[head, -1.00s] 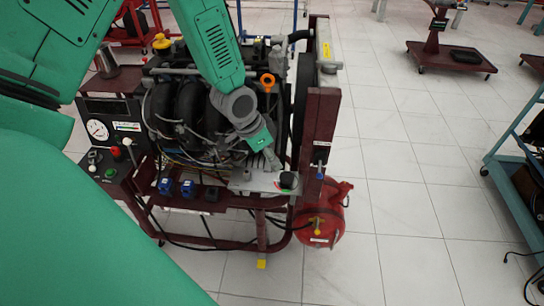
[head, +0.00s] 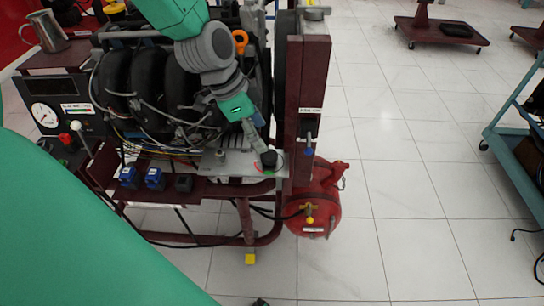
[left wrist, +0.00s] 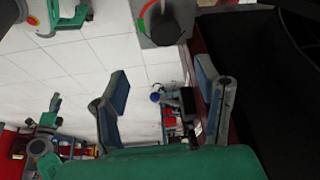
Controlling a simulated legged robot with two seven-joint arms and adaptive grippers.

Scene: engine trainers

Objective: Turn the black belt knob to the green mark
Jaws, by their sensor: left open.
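The black belt knob (head: 268,158) sits at the right end of a light metal plate (head: 230,163) at the engine's front. In the left wrist view, the knob (left wrist: 166,28) is at the top, with a green mark (left wrist: 141,27) and a red mark beside it on the plate. I cannot tell where its pointer stands. My left gripper (head: 256,145) is just above and beside the knob in the head view. The left wrist view shows its two fingers (left wrist: 161,78) apart with nothing between them. My right gripper is not in view.
Blue switches (head: 154,179) sit on the maroon frame left of the plate. A maroon post (head: 306,110) rises right of the knob, with a red tank (head: 318,203) below. The black engine pipes (head: 150,80) are behind my gripper. Floor at right is clear up to a teal cart (head: 510,140).

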